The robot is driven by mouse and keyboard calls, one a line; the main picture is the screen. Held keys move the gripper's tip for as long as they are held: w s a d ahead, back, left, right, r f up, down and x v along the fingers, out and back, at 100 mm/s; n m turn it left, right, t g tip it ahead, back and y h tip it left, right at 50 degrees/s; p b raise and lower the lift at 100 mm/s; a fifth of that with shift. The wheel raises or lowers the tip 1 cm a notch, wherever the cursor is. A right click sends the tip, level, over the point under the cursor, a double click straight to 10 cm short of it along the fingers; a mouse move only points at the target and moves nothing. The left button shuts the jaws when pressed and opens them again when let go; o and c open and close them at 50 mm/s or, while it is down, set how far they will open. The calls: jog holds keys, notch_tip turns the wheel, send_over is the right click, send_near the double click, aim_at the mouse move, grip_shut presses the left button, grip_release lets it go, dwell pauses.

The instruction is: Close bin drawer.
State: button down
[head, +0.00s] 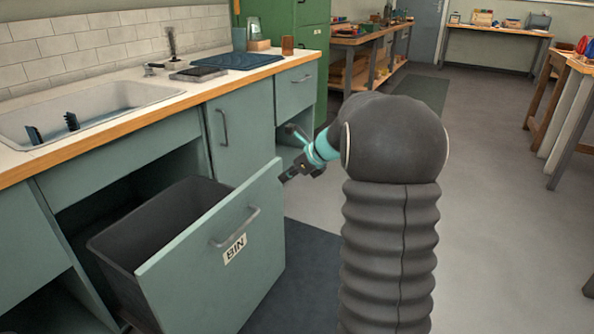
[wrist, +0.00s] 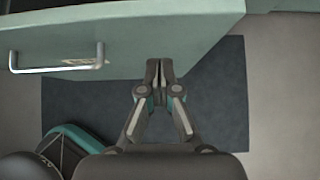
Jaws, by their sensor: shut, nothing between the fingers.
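The bin drawer (head: 215,255) is pulled well out from the counter, with a grey-green front, a bar handle (head: 236,228) and a white BIN label (head: 235,249). A dark bin (head: 160,226) sits inside it, its top open. My gripper (head: 287,176) is beside the far right edge of the drawer front, on its outer side. In the wrist view the drawer front (wrist: 190,35) spans the top, with the handle (wrist: 56,68) at left. My gripper (wrist: 158,66) is shut and empty, its tips close to the front; I cannot tell whether they touch.
The counter has a sink (head: 80,110) at left and a dark blue mat (head: 238,61). A closed cupboard door (head: 238,130) stands behind the drawer. A dark floor mat (head: 305,265) lies in front. Open floor (head: 490,220) extends to the right.

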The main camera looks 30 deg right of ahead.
aim_at(266, 178)
jog(key=shift+w+a+f, duration=0.1)
jog(key=shift+w+a, duration=0.5)
jog(key=shift+w, duration=0.25)
jog(key=shift+w+a, duration=0.6)
jog(key=shift+w, duration=0.25)
jog(key=shift+a, duration=0.1)
